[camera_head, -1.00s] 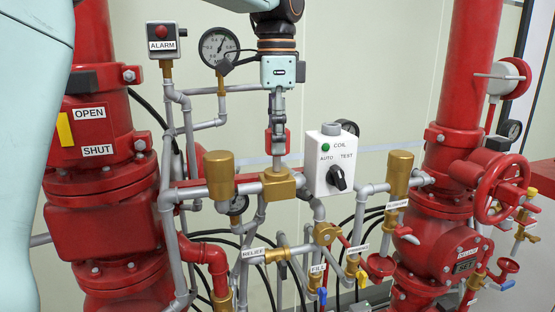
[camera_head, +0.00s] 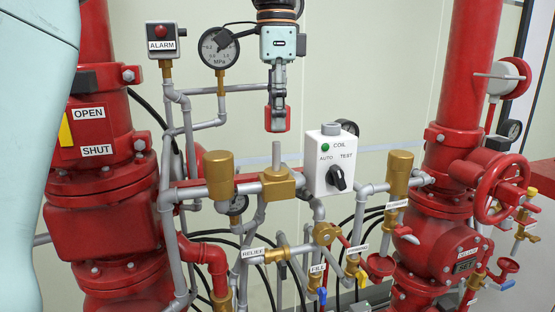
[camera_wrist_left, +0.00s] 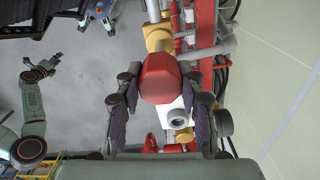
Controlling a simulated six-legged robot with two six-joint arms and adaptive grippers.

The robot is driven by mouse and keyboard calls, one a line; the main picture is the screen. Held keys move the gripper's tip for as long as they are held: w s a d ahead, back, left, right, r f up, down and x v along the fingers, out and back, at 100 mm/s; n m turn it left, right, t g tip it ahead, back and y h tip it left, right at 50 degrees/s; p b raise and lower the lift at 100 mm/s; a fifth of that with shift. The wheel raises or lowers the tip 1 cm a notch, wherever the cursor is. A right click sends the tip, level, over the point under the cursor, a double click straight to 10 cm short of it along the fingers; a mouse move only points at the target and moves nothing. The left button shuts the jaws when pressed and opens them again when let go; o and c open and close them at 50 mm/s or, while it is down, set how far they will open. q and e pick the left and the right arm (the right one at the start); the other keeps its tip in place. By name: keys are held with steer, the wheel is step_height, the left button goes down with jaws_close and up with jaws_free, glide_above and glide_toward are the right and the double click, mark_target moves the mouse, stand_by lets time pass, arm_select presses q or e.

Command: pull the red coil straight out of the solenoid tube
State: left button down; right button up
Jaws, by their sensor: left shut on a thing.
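My left gripper (camera_head: 277,112) is shut on the red coil (camera_head: 277,119) and holds it in the air. The coil also shows between the finger pads in the left wrist view (camera_wrist_left: 158,77). Below it, the bare grey solenoid tube (camera_head: 276,155) stands upright on its brass valve body (camera_head: 279,184). A clear gap lies between the coil's lower end and the top of the tube.
A white COIL switch box (camera_head: 329,165) with a black knob stands right of the tube. A pressure gauge (camera_head: 219,47) and an ALARM box (camera_head: 166,40) are at upper left. Brass cylinders flank the valve. The wall space around the coil is free.

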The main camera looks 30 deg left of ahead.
arm_select(q)
steer(key=shift+r, duration=1.35)
steer(key=shift+s, duration=0.1)
